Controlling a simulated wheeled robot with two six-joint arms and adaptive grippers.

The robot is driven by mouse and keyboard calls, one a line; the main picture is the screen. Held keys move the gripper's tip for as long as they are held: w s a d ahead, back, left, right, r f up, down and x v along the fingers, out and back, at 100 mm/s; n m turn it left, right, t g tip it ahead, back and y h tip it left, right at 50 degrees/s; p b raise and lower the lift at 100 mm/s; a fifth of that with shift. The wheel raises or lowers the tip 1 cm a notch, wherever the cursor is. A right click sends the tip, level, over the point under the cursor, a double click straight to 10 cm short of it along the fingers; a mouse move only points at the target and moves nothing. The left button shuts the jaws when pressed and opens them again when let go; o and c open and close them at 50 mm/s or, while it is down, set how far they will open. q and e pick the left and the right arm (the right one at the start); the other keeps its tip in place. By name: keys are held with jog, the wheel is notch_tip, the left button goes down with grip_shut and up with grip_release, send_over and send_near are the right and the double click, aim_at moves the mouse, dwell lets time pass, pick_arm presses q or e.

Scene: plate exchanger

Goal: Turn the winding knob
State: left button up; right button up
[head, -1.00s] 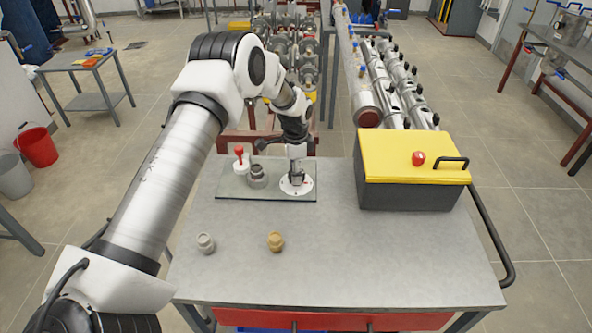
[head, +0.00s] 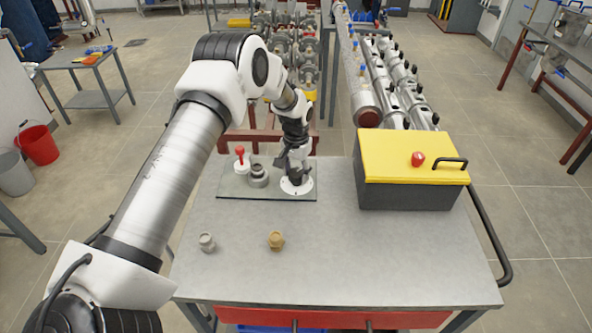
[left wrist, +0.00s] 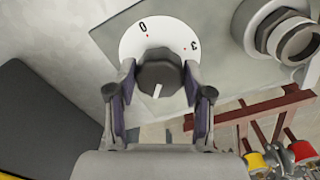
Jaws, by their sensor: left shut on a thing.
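The winding knob (left wrist: 160,72) is dark and ribbed, with a white pointer line. It stands at the middle of a white round dial (left wrist: 146,44), which shows a 0, a 3 and red dots. In the left wrist view the pointer line faces down, away from the 0. My left gripper (left wrist: 158,84) has one finger on each side of the knob and is shut on it. My right gripper is not in view.
The dial sits on a plate (head: 230,192) beside a grey round fitting (head: 258,178) and a red-topped part (head: 240,158). A yellow-lidded box (head: 412,160) stands to the right. A grey fitting (head: 207,243) and a brass one (head: 276,240) lie in front. The table's front is mostly clear.

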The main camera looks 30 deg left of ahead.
pick_arm(q)
jog(key=n, duration=0.3)
jog(key=n+p, duration=0.1)
jog(key=n, duration=0.2)
jog(key=shift+s+d+f+n, duration=0.1)
jog(key=shift+d+f+n, duration=0.05)
jog(key=shift+n, duration=0.15)
jog(key=n+p, duration=0.1)
jog(key=n, duration=0.5)
jog(key=shift+d, duration=0.1)
jog(key=n, duration=0.2)
jog(key=n+p, duration=0.1)
jog(key=n, duration=0.3)
jog(key=shift+w+n, duration=0.25)
jog(key=shift+n, duration=0.05)
jog(key=n+p, duration=0.1)
jog(key=n, duration=0.5)
jog(key=shift+w, duration=0.15)
jog(key=shift+n, duration=0.3)
jog(key=o, duration=1.2)
jog(key=shift+c, duration=0.2)
jog(key=shift+r, duration=0.2)
